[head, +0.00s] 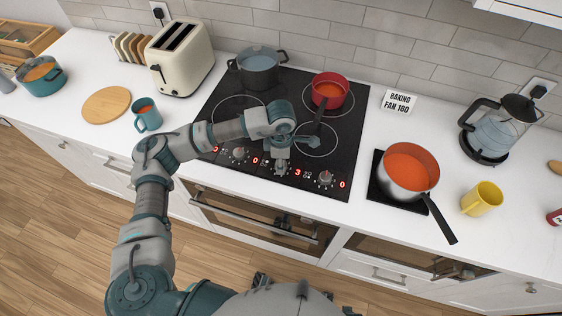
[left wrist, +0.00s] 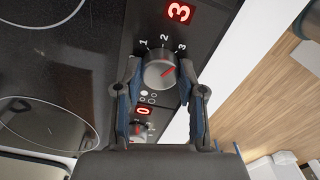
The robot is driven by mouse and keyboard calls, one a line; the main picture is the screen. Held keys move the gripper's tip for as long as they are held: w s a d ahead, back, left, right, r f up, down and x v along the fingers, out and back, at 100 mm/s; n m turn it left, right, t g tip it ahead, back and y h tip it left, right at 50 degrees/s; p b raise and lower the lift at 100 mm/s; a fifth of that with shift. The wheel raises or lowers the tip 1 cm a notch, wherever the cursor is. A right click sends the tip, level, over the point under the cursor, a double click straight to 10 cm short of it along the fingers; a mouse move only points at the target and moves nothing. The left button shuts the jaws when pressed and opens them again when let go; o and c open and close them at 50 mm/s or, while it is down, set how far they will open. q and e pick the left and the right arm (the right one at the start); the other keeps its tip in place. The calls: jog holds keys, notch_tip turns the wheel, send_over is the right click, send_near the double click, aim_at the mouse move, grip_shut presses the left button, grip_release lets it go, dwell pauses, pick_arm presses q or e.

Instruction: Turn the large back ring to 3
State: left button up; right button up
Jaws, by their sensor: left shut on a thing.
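My left gripper (head: 281,166) reaches down over the front control strip of the black hob (head: 347,155). In the left wrist view its two fingers (left wrist: 160,68) are closed on the sides of a round grey knob (left wrist: 158,72). The knob's red pointer line is turned toward the printed 3. The red display (left wrist: 180,12) beside it reads 3, and it also shows in the head view (head: 297,172). Another display (left wrist: 143,111) reads 0, with a second knob (left wrist: 137,129) partly hidden by the gripper. My right gripper is not in view.
A grey pot (head: 258,70) and a red pan (head: 330,88) stand on the back of the hob. The pan's handle points toward my arm. A steel pan (head: 408,175) with red contents stands on a black mat at right. A teal mug (head: 147,115) stands left.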

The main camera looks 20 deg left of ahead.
pick_arm(q)
jog(key=shift+w+r, duration=0.1)
jog(key=shift+r, duration=0.05)
jog(key=o, duration=1.2)
jog(key=shift+c, duration=0.2)
notch_tip(320, 180, up, 12)
jog(key=shift+f, duration=0.2)
